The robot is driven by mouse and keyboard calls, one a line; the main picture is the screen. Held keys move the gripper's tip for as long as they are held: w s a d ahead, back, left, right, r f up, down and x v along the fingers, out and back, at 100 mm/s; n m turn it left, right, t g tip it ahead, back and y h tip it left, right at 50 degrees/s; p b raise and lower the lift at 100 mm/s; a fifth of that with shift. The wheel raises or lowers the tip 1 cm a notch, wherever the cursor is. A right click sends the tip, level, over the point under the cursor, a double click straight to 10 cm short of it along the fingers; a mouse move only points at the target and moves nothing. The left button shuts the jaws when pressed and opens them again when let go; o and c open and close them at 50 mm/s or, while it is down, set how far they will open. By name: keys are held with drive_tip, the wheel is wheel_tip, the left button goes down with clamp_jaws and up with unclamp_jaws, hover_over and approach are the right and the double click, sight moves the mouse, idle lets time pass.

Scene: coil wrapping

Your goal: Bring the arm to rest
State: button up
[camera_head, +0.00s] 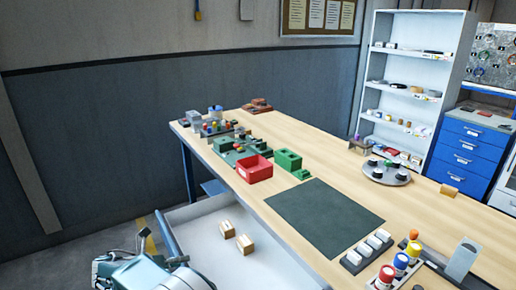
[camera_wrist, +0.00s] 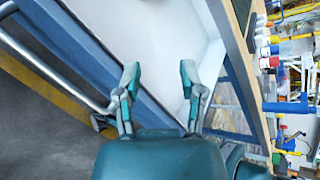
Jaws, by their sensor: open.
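My gripper (camera_wrist: 160,78) shows in the wrist view with its two teal fingers spread and nothing between them. Beyond the fingers lie the blue front of an open drawer and its white inside (camera_wrist: 165,30); I cannot tell whether anything touches. In the head view my teal arm shows at the bottom left, beside the drawer (camera_head: 190,213). The fingertips are hard to make out there. Two small wooden blocks (camera_head: 227,229) (camera_head: 245,244) are in the drawer.
The wooden workbench (camera_head: 405,205) carries a dark green mat (camera_head: 325,217), a red bin (camera_head: 254,169), green fixtures (camera_head: 288,160) and a round grey tray (camera_head: 386,174). A metal bar handle (camera_wrist: 55,70) juts from the drawer front. Shelves (camera_head: 412,60) and a blue cabinet (camera_head: 468,145) stand behind.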

drive_tip(key=s+d+r+m+g+y, duration=0.25)
drive_tip(key=d+r+m, duration=0.6)
drive_tip(key=d, duration=0.45)
drive_tip(key=s+d+r+m+g+y, duration=0.25)
drive_tip(key=d+r+m, duration=0.6)
drive_tip(key=d, duration=0.45)
drive_tip(key=s+d+m+y, duration=0.1)
drive_tip(key=s+d+m, duration=0.3)
drive_tip(key=s+m, duration=0.2)
drive_tip(key=s+d+r+m+t+y, duration=0.1)
drive_tip(key=s+d+m, duration=0.3)
drive_tip(key=s+m, duration=0.3)
drive_tip(key=s+d+m+t+y, duration=0.1)
drive_tip(key=s+d+m+y, duration=0.1)
drive_tip(key=s+d+m, duration=0.2)
drive_tip(key=s+m, duration=0.3)
drive_tip(key=s, duration=0.1)
drive_tip(key=shift+s+d+r, duration=0.15)
drive_tip(key=shift+s+r, duration=0.05)
drive_tip(key=shift+r, duration=0.1)
